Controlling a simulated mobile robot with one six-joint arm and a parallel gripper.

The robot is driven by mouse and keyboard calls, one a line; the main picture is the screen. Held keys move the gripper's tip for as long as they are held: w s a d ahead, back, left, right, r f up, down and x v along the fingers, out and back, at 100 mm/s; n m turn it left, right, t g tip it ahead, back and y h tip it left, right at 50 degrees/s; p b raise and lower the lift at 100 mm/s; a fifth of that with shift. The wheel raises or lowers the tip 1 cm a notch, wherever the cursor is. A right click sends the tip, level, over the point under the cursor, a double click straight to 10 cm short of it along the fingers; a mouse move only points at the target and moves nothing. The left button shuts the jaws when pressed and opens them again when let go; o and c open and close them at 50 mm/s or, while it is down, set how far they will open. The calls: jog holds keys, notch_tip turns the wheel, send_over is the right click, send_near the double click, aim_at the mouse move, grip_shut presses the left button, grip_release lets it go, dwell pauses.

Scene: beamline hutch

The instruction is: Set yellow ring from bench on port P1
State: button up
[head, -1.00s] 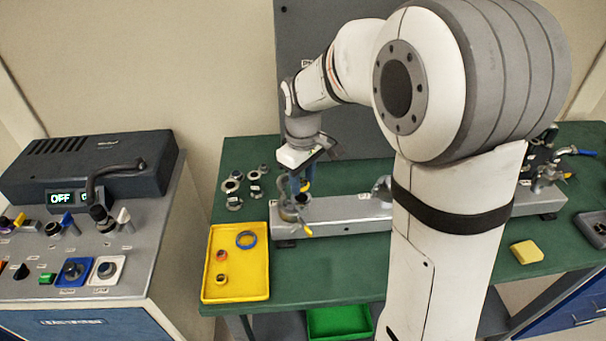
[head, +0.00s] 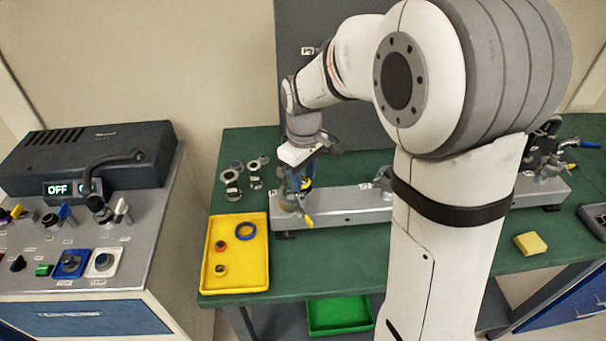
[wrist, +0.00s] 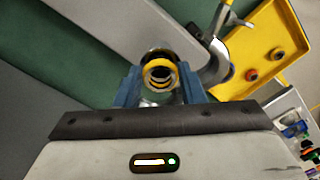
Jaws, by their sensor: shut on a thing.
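My gripper (head: 295,189) points down over the left end of the grey rail. Its blue fingers (wrist: 160,95) are shut on the yellow ring (wrist: 160,66), which shows between them in the wrist view. In the head view a bit of the ring's yellow (head: 307,184) shows beside the fingers. The metal port (head: 290,204) at the rail's left end, apparently P1, is directly below and mostly hidden by the fingers. I cannot tell whether the ring touches the port. A clamp with a yellow lever (head: 308,221) hangs at the port's front right.
The grey rail (head: 345,208) runs right towards another port. A yellow block (head: 530,244) lies at right on the green bench.

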jog(key=shift+f+b, duration=0.45)
jog(key=shift+f, duration=0.15)
dwell(0.7)
jog(key=o, duration=1)
jog(key=shift+r, duration=0.1)
notch_tip(320, 180, up, 7)
jog(key=shift+f+b, duration=0.1)
jog(key=shift+b, duration=0.2)
jog(key=shift+r, duration=0.4)
jog(key=shift+s+d+r, duration=0.1)
jog(key=shift+s, duration=0.05)
jog(key=s+d+m+t, duration=0.1)
jog(key=s+d+m, duration=0.2)
jog(key=s, duration=0.3)
jog(key=s+d+f+m+t, duration=0.1)
jog(key=s+d+m, duration=0.2)
jog(key=s, duration=0.3)
jog(key=s+d+f+m+t, duration=0.1)
jog(key=s+d+m, duration=0.2)
jog(key=s, duration=0.3)
jog(key=shift+s+d, duration=0.15)
jog(key=shift+d, duration=0.15)
